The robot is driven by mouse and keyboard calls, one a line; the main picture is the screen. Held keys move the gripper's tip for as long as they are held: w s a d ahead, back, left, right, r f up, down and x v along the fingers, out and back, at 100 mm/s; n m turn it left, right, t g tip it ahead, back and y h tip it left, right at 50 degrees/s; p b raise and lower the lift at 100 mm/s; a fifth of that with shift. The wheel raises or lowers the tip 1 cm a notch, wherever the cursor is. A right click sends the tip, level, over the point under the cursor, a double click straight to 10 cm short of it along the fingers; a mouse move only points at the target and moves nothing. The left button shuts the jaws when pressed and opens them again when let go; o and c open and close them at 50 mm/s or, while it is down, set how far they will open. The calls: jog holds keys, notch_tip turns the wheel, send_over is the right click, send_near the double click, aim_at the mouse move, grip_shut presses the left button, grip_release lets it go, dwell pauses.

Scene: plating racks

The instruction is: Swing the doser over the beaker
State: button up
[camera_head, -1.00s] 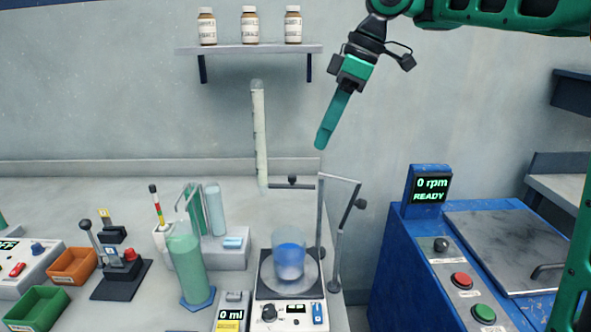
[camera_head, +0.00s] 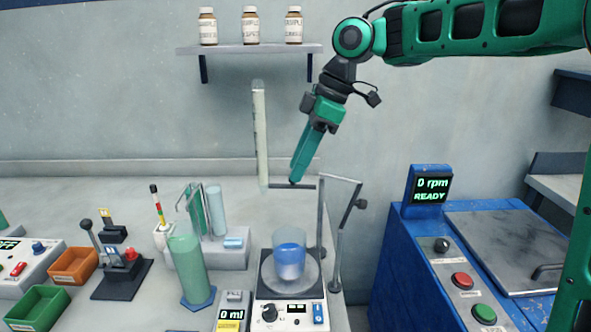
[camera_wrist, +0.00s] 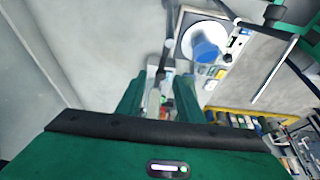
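The doser appears to be the tall pale tube (camera_head: 260,135) with a thin dark horizontal bar (camera_head: 304,187) at its lower end, reaching right toward a grey post. The tube stands behind and left of the beaker (camera_head: 289,258), not over it. The beaker holds blue liquid and sits on a round plate; it also shows in the wrist view (camera_wrist: 205,48). My gripper (camera_head: 293,181) points down at the bar, its tips covering the bar's knob. In the wrist view, my gripper's fingers (camera_wrist: 159,98) are apart, with a dark piece between their tips; contact is unclear.
The stirrer (camera_head: 290,312) under the beaker has a knob and display. A grey frame (camera_head: 338,235) stands right of it. A green cylinder (camera_head: 189,270) and small box reading 0 ml (camera_head: 231,312) stand left. A blue machine (camera_head: 420,270) is at right, a bottle shelf (camera_head: 250,48) above.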

jog(key=shift+x, duration=0.9)
grip_shut()
jog(key=shift+a, duration=0.1)
